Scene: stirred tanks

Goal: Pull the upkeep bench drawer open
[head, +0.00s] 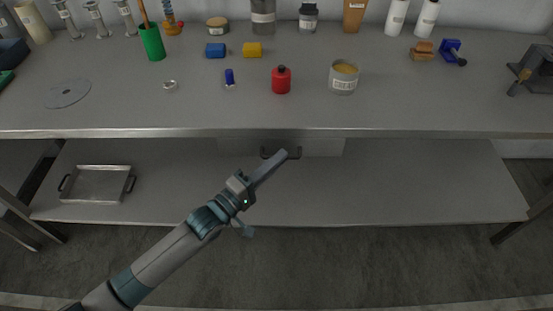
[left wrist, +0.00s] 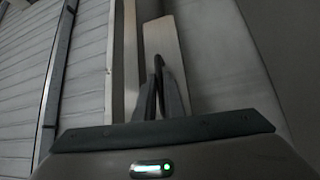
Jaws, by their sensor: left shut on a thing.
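The upkeep bench (head: 200,108) fills the upper part of the head view. Its drawer (head: 323,146) shows as a light front just under the bench top. The drawer's dark handle (head: 294,154) sticks out of that front. My left gripper (head: 281,155) reaches up from the lower left and is shut on the handle, covering part of it. In the left wrist view the handle (left wrist: 158,72) runs between the fingers, and the pale drawer front (left wrist: 164,42) lies beyond it. I cannot tell how far the drawer stands out. My right gripper is not in view.
A metal tray (head: 97,184) sits on the lower shelf (head: 420,185) at the left. On the bench top are a red bottle (head: 281,81), a tin (head: 343,78), a green cup (head: 152,43) and several small items. The floor (head: 380,265) in front is clear.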

